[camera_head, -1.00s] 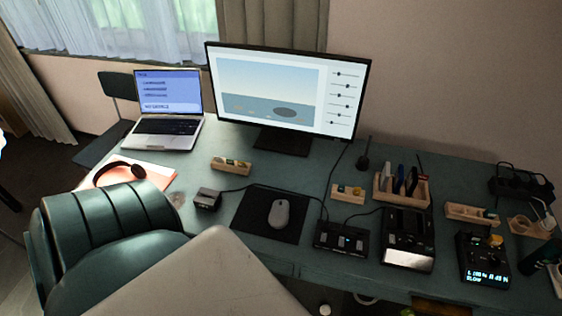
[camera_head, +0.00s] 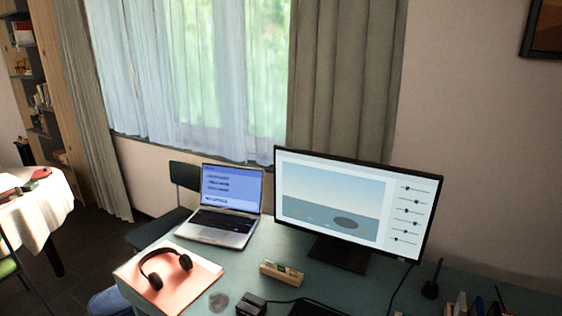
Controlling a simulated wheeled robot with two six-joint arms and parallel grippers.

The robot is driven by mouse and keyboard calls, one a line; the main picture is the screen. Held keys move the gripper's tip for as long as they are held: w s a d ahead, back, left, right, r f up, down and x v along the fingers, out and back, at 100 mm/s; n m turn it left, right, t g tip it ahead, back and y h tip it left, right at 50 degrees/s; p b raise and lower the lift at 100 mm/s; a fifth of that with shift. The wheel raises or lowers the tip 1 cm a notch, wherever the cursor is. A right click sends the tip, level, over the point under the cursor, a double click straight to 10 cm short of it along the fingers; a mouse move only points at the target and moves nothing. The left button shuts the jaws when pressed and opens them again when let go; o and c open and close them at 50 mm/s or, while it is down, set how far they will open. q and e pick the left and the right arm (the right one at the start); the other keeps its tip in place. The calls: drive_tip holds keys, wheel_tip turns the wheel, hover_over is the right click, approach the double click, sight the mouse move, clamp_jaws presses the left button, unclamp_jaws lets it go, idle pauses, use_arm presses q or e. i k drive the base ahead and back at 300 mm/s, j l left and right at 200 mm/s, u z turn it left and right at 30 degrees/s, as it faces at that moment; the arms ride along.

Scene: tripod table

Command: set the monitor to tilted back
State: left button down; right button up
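The monitor (camera_head: 355,204) stands on its dark stand (camera_head: 341,254) toward the back of the teal desk (camera_head: 262,262). Its screen is lit, with a sea picture on the left and several sliders on the right. It is seen from an angle, and I cannot tell its exact tilt. Neither of my grippers shows in the head view.
An open laptop (camera_head: 223,209) stands left of the monitor. Black headphones (camera_head: 165,268) lie on a pink sheet at the desk's left. A wooden block (camera_head: 282,273) lies in front of the stand. A chair (camera_head: 184,178) is behind the laptop. A white-covered table (camera_head: 35,210) stands far left.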

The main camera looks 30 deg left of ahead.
sight(388, 211)
drive_tip(key=i+u, duration=0.5)
drive_tip(key=u, duration=0.2)
drive_tip(key=i+j+u, duration=0.15)
drive_tip(key=u, duration=0.25)
drive_tip(key=i+j+u, duration=0.15)
drive_tip(key=u, duration=0.25)
drive_tip(key=j, duration=0.1)
